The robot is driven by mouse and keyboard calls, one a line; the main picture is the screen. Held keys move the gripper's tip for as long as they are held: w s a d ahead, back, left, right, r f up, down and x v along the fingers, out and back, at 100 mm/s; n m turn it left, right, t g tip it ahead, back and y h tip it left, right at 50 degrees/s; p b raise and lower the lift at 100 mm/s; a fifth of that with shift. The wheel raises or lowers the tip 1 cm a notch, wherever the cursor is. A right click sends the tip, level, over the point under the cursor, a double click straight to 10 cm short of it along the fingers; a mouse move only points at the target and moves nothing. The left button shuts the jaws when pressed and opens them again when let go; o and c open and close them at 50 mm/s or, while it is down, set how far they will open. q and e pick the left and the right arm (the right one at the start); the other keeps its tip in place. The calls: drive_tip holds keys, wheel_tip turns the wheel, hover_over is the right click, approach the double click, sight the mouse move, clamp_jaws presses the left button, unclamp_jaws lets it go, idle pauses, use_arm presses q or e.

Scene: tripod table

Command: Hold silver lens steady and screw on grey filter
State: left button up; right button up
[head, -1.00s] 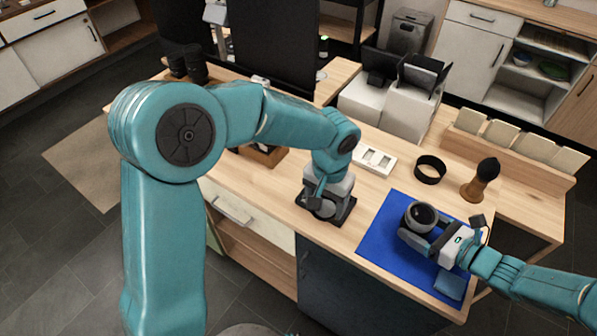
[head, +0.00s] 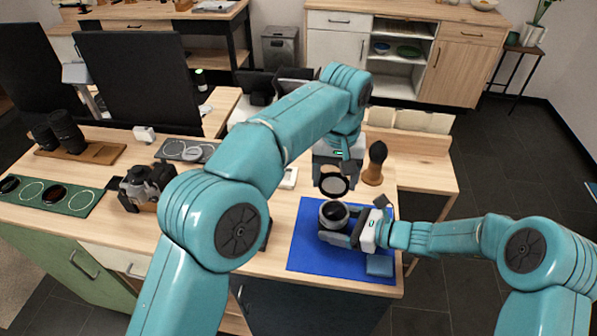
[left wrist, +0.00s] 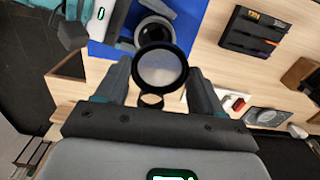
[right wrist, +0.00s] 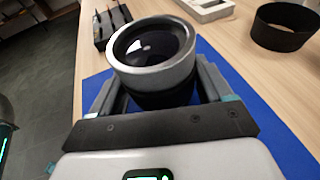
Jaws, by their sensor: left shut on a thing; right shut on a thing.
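The silver lens (head: 333,213) stands upright over the blue mat (head: 305,256), its glass facing up. My right gripper (head: 338,238) is shut around the lens barrel; in the right wrist view the lens (right wrist: 150,62) sits between both fingers. My left gripper (head: 334,172) is shut on the grey filter (head: 334,185), a thin dark-rimmed disc. In the left wrist view the filter (left wrist: 161,68) is between the fingertips, and the lens (left wrist: 154,31) shows beyond it. In the head view the filter is just above and behind the lens, apart from it.
A wooden-handled brush (head: 373,165) stands behind the mat. A folded blue cloth (head: 380,266) lies at its front right. A black lens hood (right wrist: 283,26) and white tray (right wrist: 206,8) are on the table. A camera (head: 146,186) and green tray (head: 50,200) stand left.

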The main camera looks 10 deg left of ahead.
use_arm(q)
drive_tip(key=shift+s+d, duration=0.2)
drive_tip(key=shift+d, duration=0.3)
hover_over(334, 213)
drive_tip(key=shift+f, duration=3.3)
drive_tip(key=shift+f, duration=0.7)
idle(0.4)
drive_tip(key=shift+m, duration=1.4)
